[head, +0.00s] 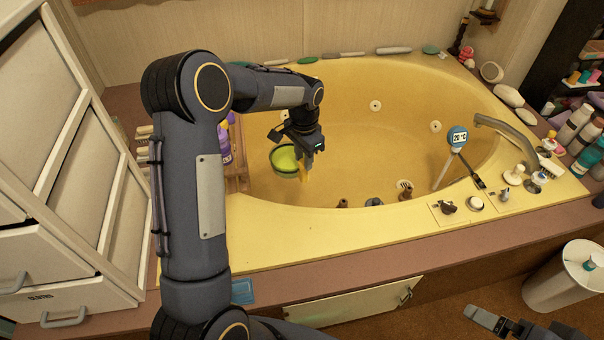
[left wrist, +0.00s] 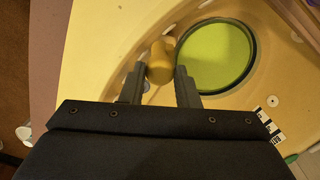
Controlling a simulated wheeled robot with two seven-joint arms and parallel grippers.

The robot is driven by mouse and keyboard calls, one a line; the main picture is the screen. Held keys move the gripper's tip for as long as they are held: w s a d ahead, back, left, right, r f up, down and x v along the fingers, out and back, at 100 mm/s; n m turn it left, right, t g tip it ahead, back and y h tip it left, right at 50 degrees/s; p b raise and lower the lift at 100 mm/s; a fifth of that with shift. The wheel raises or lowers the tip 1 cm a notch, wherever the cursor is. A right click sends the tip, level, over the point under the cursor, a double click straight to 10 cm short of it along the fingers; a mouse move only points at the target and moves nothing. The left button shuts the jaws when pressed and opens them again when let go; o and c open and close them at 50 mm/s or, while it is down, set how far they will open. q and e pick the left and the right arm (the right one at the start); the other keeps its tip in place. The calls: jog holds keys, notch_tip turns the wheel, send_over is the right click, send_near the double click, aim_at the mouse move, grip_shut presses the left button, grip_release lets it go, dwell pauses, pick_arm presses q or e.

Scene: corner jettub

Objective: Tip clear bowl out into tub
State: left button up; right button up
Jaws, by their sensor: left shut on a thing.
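The clear bowl (head: 286,161) has a dark rim and shows green inside. It is held over the left end of the yellow tub (head: 375,130). In the left wrist view the bowl (left wrist: 216,56) sits right of the fingers, with its round green opening facing the camera. My left gripper (head: 303,158) is beside it, its fingers (left wrist: 160,80) closed around a yellow-brown handle-like piece (left wrist: 160,62). Whether that piece joins the bowl is hard to see. My right gripper (head: 490,320) is partly in view at the lower right, far from the bowl; its jaw state is unclear.
A wooden rack with purple bottles (head: 225,145) stands left of the bowl. A faucet (head: 508,135) and a thermometer (head: 457,138) are at the tub's right side. Stones (head: 393,50) line the back rim. White drawers (head: 60,160) stand at left. The tub's middle is open.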

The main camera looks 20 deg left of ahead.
aim_at(280, 157)
pick_arm(q)
jog(key=w+a+f+m, duration=0.2)
jog(key=a, duration=0.1)
jog(key=w+a+f+m, duration=0.1)
jog(key=a+f+m, duration=0.1)
jog(key=a, duration=0.2)
jog(key=w+a+f+m, duration=0.2)
jog(key=a+m, duration=0.1)
jog(key=shift+w+a, duration=0.35)
jog(key=shift+a, duration=0.05)
jog(key=a+f+m, duration=0.6)
jog(key=a, duration=0.4)
jog(key=shift+w+a+f+m+p, duration=0.2)
jog(key=shift+a+f+m+p, duration=0.1)
jog(key=shift+f+m+p, duration=0.1)
jog(key=shift+r, duration=0.15)
jog(key=shift+s+d+r+y+p, duration=0.1)
jog(key=shift+d+r+y+p, duration=0.15)
jog(key=shift+d+y+p, duration=0.55)
jog(key=shift+s+d+r, duration=0.1)
jog(key=shift+d+r, duration=0.1)
jog(key=shift+d, duration=0.4)
